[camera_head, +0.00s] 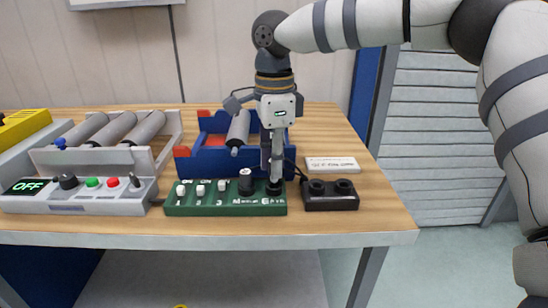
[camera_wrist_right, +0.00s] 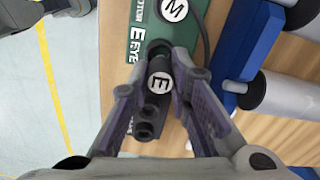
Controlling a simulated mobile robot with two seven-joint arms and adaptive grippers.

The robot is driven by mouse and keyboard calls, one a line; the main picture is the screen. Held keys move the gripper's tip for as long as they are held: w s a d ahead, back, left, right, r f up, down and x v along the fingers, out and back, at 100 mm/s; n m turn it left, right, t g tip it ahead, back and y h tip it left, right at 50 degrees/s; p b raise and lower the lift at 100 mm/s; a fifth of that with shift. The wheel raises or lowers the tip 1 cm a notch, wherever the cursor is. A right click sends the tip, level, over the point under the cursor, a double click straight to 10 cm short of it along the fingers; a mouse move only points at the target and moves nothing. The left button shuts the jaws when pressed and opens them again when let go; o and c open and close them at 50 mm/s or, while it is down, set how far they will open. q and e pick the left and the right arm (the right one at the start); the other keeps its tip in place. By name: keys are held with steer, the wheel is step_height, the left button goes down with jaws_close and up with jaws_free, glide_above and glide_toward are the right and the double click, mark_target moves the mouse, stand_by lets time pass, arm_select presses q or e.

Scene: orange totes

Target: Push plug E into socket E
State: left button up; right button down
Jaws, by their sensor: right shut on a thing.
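In the head view my right gripper (camera_head: 274,172) points straight down at the right end of the green panel (camera_head: 225,207). The plug's dark lower part is at socket E (camera_head: 274,190), beside the panel's E label. The fingers partly hide the plug, and I cannot tell how deep it sits.
Plug M (camera_wrist_right: 174,9) stands in the panel just left of socket E. A black block with two holes (camera_head: 331,198) is close on the right. A blue cradle with a grey roller (camera_head: 215,162) stands behind, and a grey control box (camera_head: 80,196) is left.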

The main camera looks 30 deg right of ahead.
steer(key=shift+f, duration=0.1)
steer(key=shift+f, duration=0.85)
steer(key=shift+f, duration=0.2)
steer(key=c, duration=1.4)
jaws_free()
step_height(320, 180, up, 12)
